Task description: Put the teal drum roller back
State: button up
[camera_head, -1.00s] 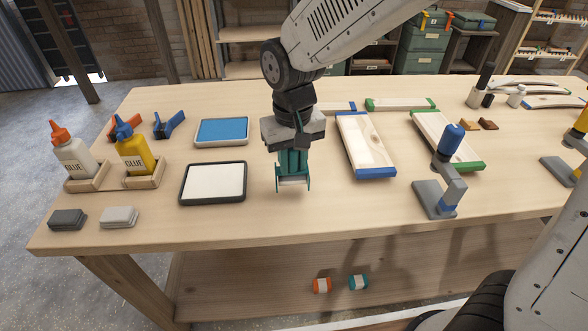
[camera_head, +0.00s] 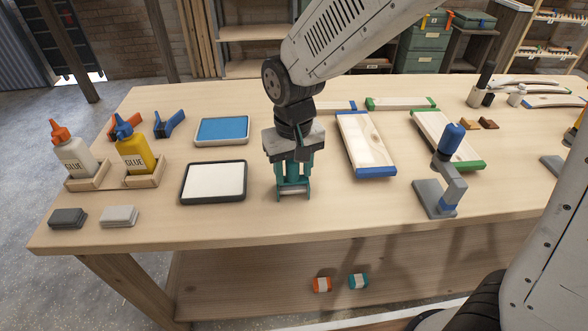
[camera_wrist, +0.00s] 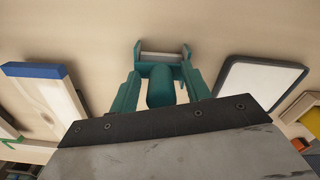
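The teal drum roller (camera_head: 292,190), with a teal handle and yoke and a pale drum at its lower end, is upright under my gripper (camera_head: 293,170), at or just above the worktop; I cannot tell whether it touches. The wrist view shows its handle and yoke (camera_wrist: 160,85) between the teal fingers of my gripper (camera_wrist: 161,80). The fingers look closed around it, though the contact itself is hidden. A white-filled tray with a dark rim (camera_head: 184,190) is just left of it.
A blue tray (camera_head: 221,145) is behind the dark one. A blue-ended board (camera_head: 365,145) and a blue-handled stand (camera_head: 440,190) are to the right. Glue bottles (camera_head: 135,155) are at left.

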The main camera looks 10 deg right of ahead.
notch_tip(320, 180, up, 12)
jog(key=s+d+r+m+t, duration=0.1)
jog(key=s+d+r+m, duration=0.1)
jog(key=s+d, duration=1.7)
jog(key=shift+d+m, duration=0.6)
jog(key=shift+d, duration=0.25)
